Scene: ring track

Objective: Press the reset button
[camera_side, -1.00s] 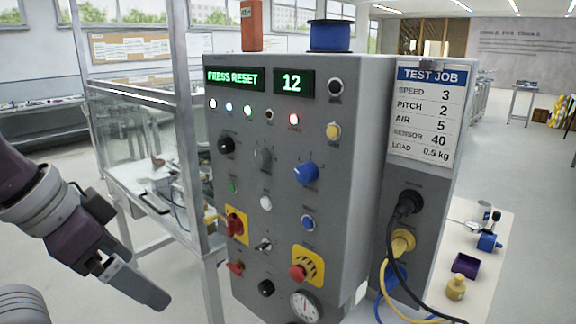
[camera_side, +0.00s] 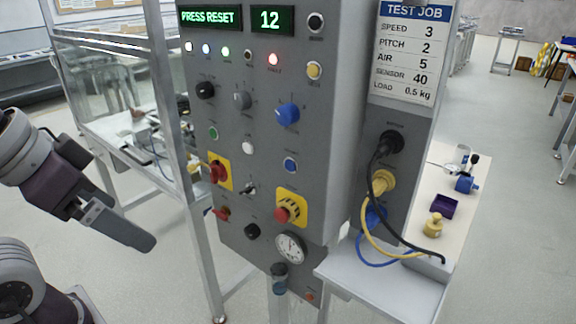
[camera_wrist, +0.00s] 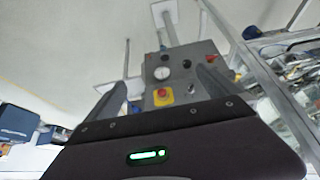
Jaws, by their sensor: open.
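The grey control panel (camera_side: 232,135) fills the middle of the side view. In the wrist view the panel lies beyond the open fingers (camera_wrist: 161,78), tilted.
Two red mushroom buttons on yellow plates (camera_side: 218,171) (camera_side: 290,208) stick out of the panel, with knobs and a gauge (camera_side: 290,247) nearby. A metal frame post (camera_side: 172,110) stands beside the panel's left edge. Cables (camera_side: 366,220) hang at the right. Open floor lies below my gripper.

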